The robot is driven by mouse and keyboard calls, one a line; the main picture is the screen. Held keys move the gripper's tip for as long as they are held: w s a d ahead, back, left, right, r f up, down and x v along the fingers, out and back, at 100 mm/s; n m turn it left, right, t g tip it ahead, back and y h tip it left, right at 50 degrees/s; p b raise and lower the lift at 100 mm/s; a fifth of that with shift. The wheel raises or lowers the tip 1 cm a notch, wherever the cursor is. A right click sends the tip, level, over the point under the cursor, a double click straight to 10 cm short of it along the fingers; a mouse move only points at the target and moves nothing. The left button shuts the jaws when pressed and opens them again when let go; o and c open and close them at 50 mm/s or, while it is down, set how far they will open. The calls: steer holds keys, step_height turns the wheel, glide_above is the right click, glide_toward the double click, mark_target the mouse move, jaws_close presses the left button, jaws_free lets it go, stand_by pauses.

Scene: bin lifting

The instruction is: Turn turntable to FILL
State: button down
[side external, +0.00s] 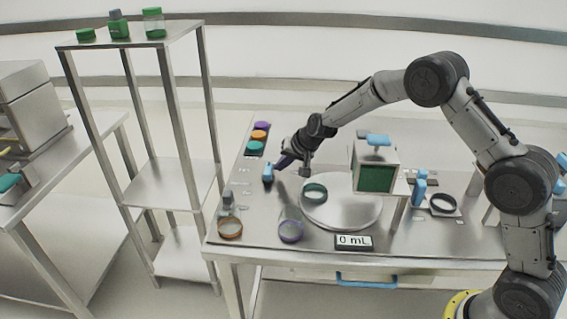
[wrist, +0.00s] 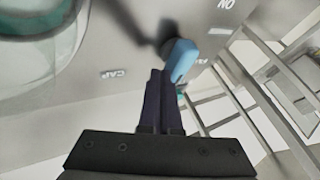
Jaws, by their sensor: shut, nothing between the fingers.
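The turntable (side external: 345,212) is a round metal disc on the bench top, with a teal-rimmed ring (side external: 315,190) on its left part. A blue lever handle (side external: 268,172) stands on the bench left of the disc. It also shows in the wrist view (wrist: 181,61), just beyond my fingertips. My gripper (side external: 282,162) is shut and empty, close to the lever's right side; its dark fingers (wrist: 160,75) point toward the lever. I cannot tell whether they touch it. A CAP label (wrist: 113,73) shows on the bench; I cannot read a FILL label.
A green-screened box (side external: 376,178) stands behind the disc's right side. A display (side external: 354,242) reading 0 mL sits in front. A metal shelf (side external: 170,182) stands left of the bench.

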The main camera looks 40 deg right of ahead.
mark_target(269, 164)
steer(key=shift+w+d+n+y, duration=0.1)
steer(key=shift+w+n+y, duration=0.1)
steer(key=shift+n+y, duration=0.35)
steer(key=shift+w+d+n+y, duration=0.1)
steer(key=shift+w+n+y, duration=0.15)
steer(key=shift+n, duration=0.5)
stand_by(0.4)
steer(key=shift+w+d+n+g+y, duration=0.15)
steer(key=shift+n+g+y, duration=0.15)
steer(key=shift+n, duration=0.2)
steer(key=n+y, duration=0.1)
steer(key=n, duration=0.1)
steer(key=w+n+g+y, duration=0.1)
steer(key=shift+w+n, duration=0.1)
steer(key=shift+n, duration=0.3)
steer(key=n+g, duration=0.1)
steer(key=w+n+g+y, duration=0.1)
steer(key=n, duration=0.1)
steer(key=shift+w+a, duration=0.2)
steer(key=shift+a, duration=0.05)
steer(key=shift+w+a, duration=0.1)
steer(key=shift+w, duration=0.1)
steer(key=shift+s+a, duration=0.1)
